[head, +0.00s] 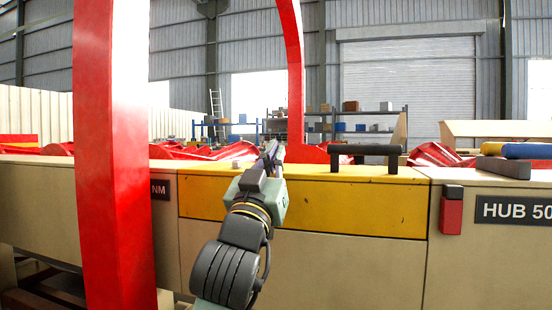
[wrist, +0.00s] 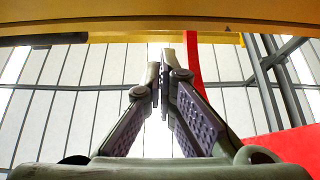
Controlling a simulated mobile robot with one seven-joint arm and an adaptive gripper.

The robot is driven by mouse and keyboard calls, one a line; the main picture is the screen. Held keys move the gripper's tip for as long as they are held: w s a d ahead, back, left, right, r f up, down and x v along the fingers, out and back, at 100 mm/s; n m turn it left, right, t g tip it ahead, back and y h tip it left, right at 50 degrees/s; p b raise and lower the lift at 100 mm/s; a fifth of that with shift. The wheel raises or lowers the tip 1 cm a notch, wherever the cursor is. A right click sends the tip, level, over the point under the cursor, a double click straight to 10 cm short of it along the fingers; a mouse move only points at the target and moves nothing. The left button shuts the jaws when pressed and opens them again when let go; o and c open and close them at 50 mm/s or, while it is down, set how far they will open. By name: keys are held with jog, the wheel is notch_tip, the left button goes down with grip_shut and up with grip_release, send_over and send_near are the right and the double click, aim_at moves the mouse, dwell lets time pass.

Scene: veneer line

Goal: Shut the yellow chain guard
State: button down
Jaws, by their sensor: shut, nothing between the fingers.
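The yellow chain guard (head: 325,208) is a long yellow panel in the front of the beige machine in the head view. A black bar handle (head: 365,152) stands on its top edge, right of my gripper. My gripper (head: 272,148) is at the guard's top edge, left of the handle, with its fingers together and empty. I cannot tell whether it touches the guard. In the wrist view my gripper (wrist: 161,66) shows closed fingers below a yellow strip (wrist: 115,37). A dark bar (wrist: 42,39) shows at upper left there. My arm hides part of the guard's front.
A red upright post (head: 112,150) stands close at left, and a red arch (head: 294,70) rises behind my gripper. A red box (head: 451,215) is on the machine front at right. A grey and a blue bar (head: 525,151) lie at far right.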

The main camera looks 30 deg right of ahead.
jog(key=v, duration=0.9)
jog(key=shift+a+r, duration=0.15)
jog(key=shift+r, duration=0.1)
